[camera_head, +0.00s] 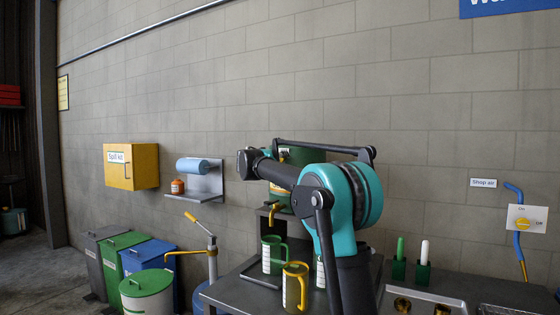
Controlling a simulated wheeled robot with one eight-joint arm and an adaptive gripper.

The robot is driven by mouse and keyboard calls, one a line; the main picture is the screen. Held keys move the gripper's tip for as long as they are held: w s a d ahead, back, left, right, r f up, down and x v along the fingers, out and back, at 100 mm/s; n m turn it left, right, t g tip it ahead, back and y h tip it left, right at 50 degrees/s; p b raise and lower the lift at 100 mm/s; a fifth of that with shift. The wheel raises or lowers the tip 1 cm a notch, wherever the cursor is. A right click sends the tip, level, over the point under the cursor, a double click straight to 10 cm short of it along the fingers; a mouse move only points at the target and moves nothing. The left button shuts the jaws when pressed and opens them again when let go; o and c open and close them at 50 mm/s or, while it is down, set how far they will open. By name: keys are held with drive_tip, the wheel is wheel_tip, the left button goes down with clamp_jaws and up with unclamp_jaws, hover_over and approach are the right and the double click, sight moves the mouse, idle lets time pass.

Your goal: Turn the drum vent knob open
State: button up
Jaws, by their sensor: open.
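A dark green drum (302,156) lies on a dark stand (266,211) against the wall, mostly hidden behind my arm. A yellow tap (273,212) hangs at its front, above the bench. I cannot make out the drum's vent knob; my arm covers much of the drum. My teal and black arm rises from the lower middle and folds across the drum. I cannot make out my gripper or its fingertips in this view.
Green (272,254) and yellow (295,287) measuring jugs stand on the bench (242,290) below the tap. A hand pump (212,255) and several bins stand left. A spill kit box (131,166) and a shelf (208,184) hang on the wall. A shop air valve (522,224) is at right.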

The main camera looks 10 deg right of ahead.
drive_tip(key=v, duration=1)
drive_tip(key=shift+s, duration=0.1)
